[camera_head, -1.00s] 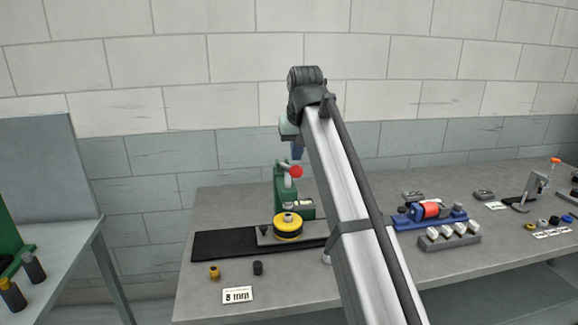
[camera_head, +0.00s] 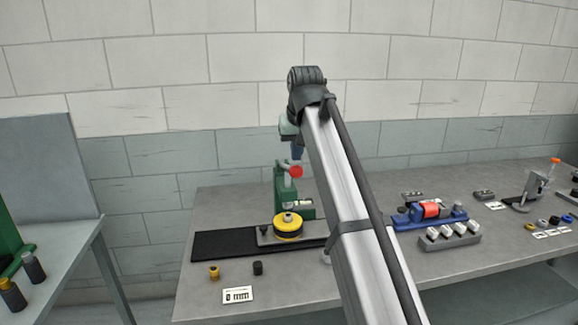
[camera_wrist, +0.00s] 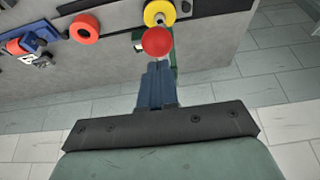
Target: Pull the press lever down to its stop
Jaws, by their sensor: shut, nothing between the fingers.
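The green press (camera_head: 280,187) stands on the grey bench, with a red ball knob (camera_head: 296,172) on its lever. The lever itself is mostly hidden. In the wrist view the red ball (camera_wrist: 157,41) sits just beyond the tips of my gripper (camera_wrist: 157,66), whose blue fingers are shut with nothing between them. In the head view my gripper (camera_head: 298,157) points down just above the ball, partly behind my arm. I cannot tell whether fingertips and ball touch. A yellow and black disc (camera_head: 288,226) sits at the press's foot.
A black mat (camera_head: 220,246) lies left of the press, with small yellow and dark pieces and a white card (camera_head: 238,295) in front. A blue fixture with a red roller (camera_head: 431,210) and a grey block rack (camera_head: 450,237) stand right of my arm.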

